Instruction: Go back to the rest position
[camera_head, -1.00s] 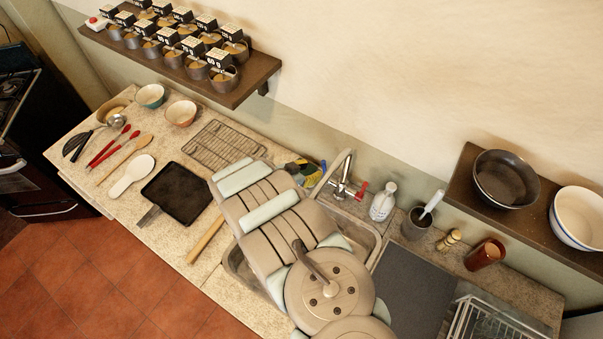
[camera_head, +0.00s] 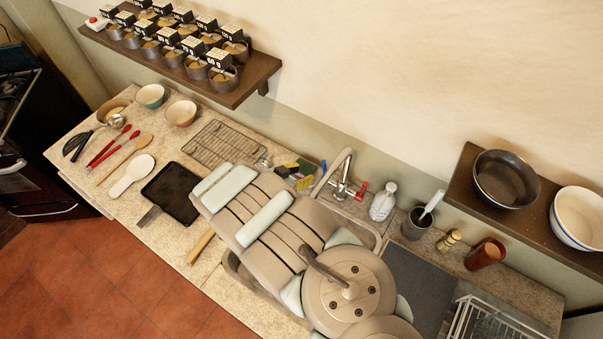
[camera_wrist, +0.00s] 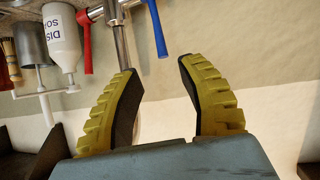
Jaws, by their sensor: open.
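My gripper (camera_wrist: 160,100) shows in the wrist view with its two yellow-ribbed, dark-padded fingers apart and nothing between them. Behind the fingers are the metal faucet (camera_wrist: 121,40) with its red handle and blue handle (camera_wrist: 157,28), and a white soap bottle (camera_wrist: 63,40); this view appears upside down. In the head view my arm reaches over the sink (camera_head: 232,268) and hides most of it. A bit of yellow at the arm's far end, near the faucet (camera_head: 342,185), appears to be part of my gripper (camera_head: 300,172).
A wall shelf (camera_head: 250,84) at the upper left holds several cups with dark labelled blocks. A right shelf (camera_head: 530,222) holds a dark bowl (camera_head: 505,178) and a white bowl (camera_head: 577,218). The counter holds a black pan (camera_head: 171,192), wire rack (camera_head: 217,143), utensils and bowls.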

